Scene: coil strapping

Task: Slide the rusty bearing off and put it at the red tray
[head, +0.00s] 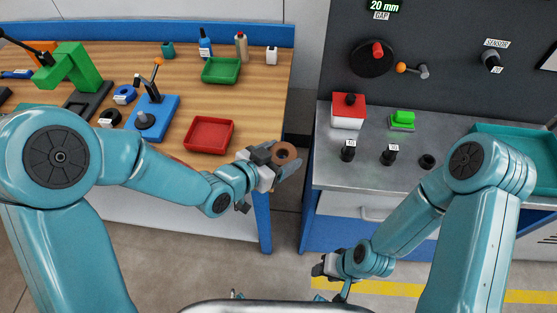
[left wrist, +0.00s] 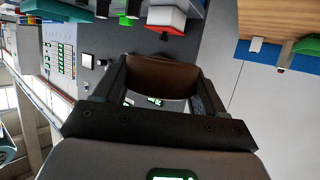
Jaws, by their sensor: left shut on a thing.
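The rusty bearing (head: 284,152) is a brown ring with a hole. My left gripper (head: 277,160) is shut on it and holds it in the air, off the right edge of the wooden bench. In the left wrist view the brown bearing (left wrist: 160,73) sits between the two dark fingers. The red tray (head: 209,134) lies on the bench near its front edge, to the left of the gripper, and looks empty. My right gripper (head: 326,265) is low in front of the metal bench, small and partly hidden; its jaw opening does not show clearly.
A blue fixture (head: 153,118) with a post stands left of the red tray. A green tray (head: 221,70) and bottles are behind it. A gap separates the wooden bench from the metal bench (head: 375,178), which carries a red-topped box (head: 348,111) and black parts.

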